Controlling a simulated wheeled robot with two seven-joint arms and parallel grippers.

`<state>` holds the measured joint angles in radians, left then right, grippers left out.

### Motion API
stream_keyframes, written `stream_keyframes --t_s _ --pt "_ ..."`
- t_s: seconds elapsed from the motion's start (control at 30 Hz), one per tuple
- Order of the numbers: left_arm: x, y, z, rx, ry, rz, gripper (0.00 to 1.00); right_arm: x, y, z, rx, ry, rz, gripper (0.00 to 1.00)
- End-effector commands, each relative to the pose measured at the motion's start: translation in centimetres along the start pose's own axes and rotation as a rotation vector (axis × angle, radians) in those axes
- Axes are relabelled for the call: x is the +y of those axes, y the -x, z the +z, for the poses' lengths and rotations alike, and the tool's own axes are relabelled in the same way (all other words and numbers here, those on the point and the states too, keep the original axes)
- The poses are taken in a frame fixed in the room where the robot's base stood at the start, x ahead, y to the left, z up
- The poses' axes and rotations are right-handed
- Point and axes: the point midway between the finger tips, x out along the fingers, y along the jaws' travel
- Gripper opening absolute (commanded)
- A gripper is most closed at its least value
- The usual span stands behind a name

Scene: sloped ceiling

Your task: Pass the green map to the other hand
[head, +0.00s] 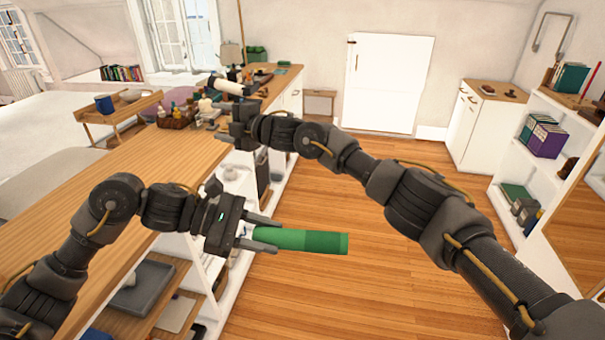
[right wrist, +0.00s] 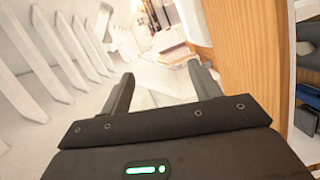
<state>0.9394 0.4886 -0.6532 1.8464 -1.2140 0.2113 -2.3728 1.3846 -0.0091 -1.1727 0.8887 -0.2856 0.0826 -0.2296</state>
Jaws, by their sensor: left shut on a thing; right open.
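The green map (head: 315,242) is a rolled green tube, lying roughly level in the air in the head view. My left gripper (head: 270,236) is shut on its left end, and the rest of the tube sticks out to the right. The gripped end is partly hidden by the fingers. My right gripper (head: 226,122) is further off, above and left of the map in the picture, over the far part of the wooden counter. In the right wrist view my right gripper (right wrist: 161,76) is open with nothing between its fingers. The map does not show in that view.
The long wooden counter (head: 150,165) runs along the left, with a basket of bottles (head: 175,118) and a white cylinder (head: 228,87) towards its far end. Shelves below it hold a grey tray (head: 140,287). A white shelf unit (head: 545,150) stands at right. The wooden floor (head: 350,290) between is clear.

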Motion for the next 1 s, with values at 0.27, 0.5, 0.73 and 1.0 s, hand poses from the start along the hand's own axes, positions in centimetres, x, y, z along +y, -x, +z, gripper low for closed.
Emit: stream_keyframes --t_s 0.27,0.5,0.73,1.0 --pt "0.0 0.0 0.0 0.000 0.000 0.000 0.14 6.6 0.6 -12.9 0.317 0.704 -0.206 0.62" --pt "0.0 0.0 0.0 0.000 0.000 0.000 0.14 5.0 6.8 -15.3 0.574 1.268 -0.569 0.62" --pt "0.0 0.0 0.0 0.000 0.000 0.000 0.14 1.4 19.0 -10.2 0.925 1.495 -1.041 0.62" --pt "0.0 0.0 0.0 0.000 0.000 0.000 0.14 -3.1 28.0 -10.2 1.406 1.361 -1.087 0.62"
